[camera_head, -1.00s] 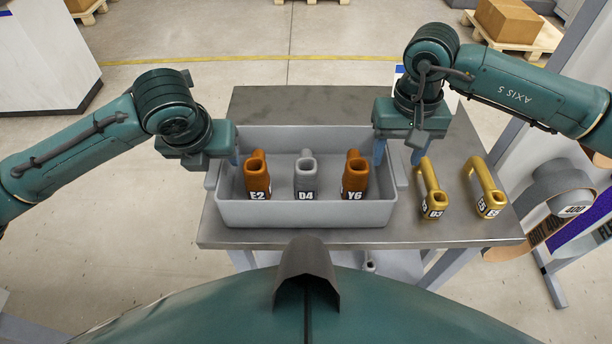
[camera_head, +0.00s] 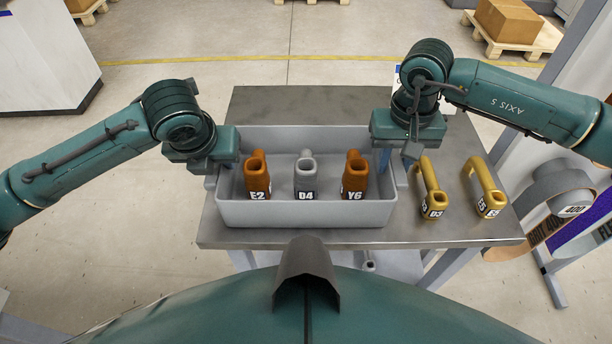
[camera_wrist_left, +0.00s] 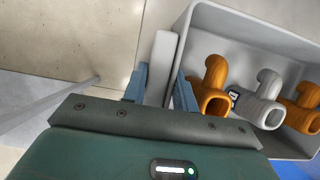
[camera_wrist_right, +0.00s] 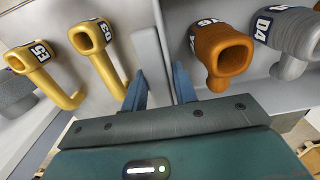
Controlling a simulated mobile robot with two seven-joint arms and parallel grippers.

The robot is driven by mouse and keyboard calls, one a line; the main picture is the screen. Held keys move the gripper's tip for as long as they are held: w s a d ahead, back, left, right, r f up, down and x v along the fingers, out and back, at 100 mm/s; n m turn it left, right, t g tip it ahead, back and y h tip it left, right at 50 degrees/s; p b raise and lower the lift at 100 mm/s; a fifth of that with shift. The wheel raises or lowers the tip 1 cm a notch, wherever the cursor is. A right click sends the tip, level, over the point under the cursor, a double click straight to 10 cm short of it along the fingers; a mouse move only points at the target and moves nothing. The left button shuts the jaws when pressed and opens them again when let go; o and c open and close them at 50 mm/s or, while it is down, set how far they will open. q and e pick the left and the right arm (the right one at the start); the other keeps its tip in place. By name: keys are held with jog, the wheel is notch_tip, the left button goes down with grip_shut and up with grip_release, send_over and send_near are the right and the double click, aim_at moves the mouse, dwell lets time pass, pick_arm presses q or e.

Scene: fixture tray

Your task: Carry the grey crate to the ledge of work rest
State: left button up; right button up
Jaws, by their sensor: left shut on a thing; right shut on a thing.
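The grey crate (camera_head: 305,213) stands on the steel table and holds two orange parts, E2 (camera_head: 257,178) and Y6 (camera_head: 354,176), with a grey part D4 (camera_head: 306,178) between them. My left gripper (camera_head: 222,168) is shut on the crate's left side; the left wrist view shows its fingers (camera_wrist_left: 158,88) around the grip strip there. My right gripper (camera_head: 396,162) is shut on the crate's right side, and its fingers (camera_wrist_right: 160,88) straddle that strip in the right wrist view. I cannot make out which surface is the work rest's ledge.
Two yellow parts, D3 (camera_head: 432,190) and E5 (camera_head: 487,190), stand right of the crate on the steel table (camera_head: 300,104); D3 is close to my right gripper. The table is bare behind the crate. A grey post and rolls (camera_head: 560,190) stand at the right.

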pick_arm(q)
grip_shut()
pick_arm(e)
grip_shut()
dwell(0.4)
pick_arm(q)
jog(key=shift+w+r, duration=0.2)
jog(key=shift+r, duration=0.1)
pick_arm(e)
jog(key=shift+w+r, duration=0.2)
jog(key=shift+r, duration=0.05)
